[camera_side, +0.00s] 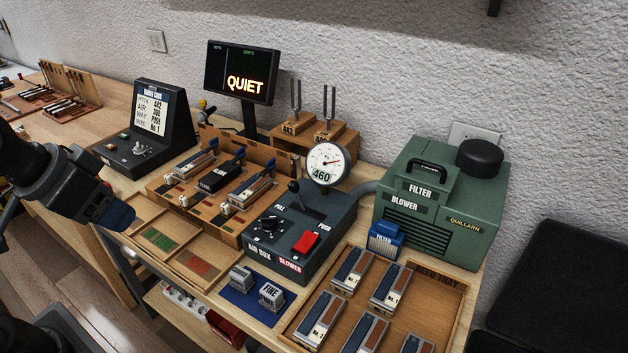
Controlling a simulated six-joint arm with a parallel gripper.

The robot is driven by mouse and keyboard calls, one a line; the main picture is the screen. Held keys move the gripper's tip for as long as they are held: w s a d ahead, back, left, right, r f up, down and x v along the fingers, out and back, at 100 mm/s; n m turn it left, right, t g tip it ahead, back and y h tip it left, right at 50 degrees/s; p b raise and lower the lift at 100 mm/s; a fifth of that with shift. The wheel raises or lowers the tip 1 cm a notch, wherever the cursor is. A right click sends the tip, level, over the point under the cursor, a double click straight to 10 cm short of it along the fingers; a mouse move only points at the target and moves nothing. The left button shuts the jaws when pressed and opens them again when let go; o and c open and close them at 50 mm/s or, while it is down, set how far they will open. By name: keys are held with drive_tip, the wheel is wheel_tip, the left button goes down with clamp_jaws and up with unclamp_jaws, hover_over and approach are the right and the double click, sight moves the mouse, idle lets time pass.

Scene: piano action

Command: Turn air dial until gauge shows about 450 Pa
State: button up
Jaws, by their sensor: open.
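The dark air box (321,222) stands in the middle of the bench. Its black air dial (268,225) sits on the left of the top face. The round white gauge (326,160) stands at the back of the box, with a red needle and a digital reading of 460. A lever (294,191) with PULL and PUSH labels and a red blower switch (306,242) are on the same box. My gripper (124,215) is at the left, in front of the wooden racks, well apart from the dial. It is open, and I see nothing in it.
A green blower (442,199) stands right of the air box. A reed tray (449,316) and a blue mat (246,301) with small weights lie in front. A wooden rack (170,193) with reed blocks stands left. A screen (242,73) behind reads QUIET.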

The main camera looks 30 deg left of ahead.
drive_tip(key=w+d+r+m+g, duration=0.1)
drive_tip(key=w+r+m+g, duration=0.15)
drive_tip(key=w, duration=0.55)
drive_tip(key=m+g, duration=0.3)
drive_tip(key=m, duration=0.6)
hover_over(271, 217)
wheel_tip(271, 217, down, 8)
drive_tip(key=shift+n, duration=0.25)
wheel_tip(271, 217, down, 13)
drive_tip(key=shift+f, duration=0.1)
drive_tip(key=c, duration=0.9)
drive_tip(key=shift+o, duration=0.2)
drive_tip(key=shift+n, duration=0.3)
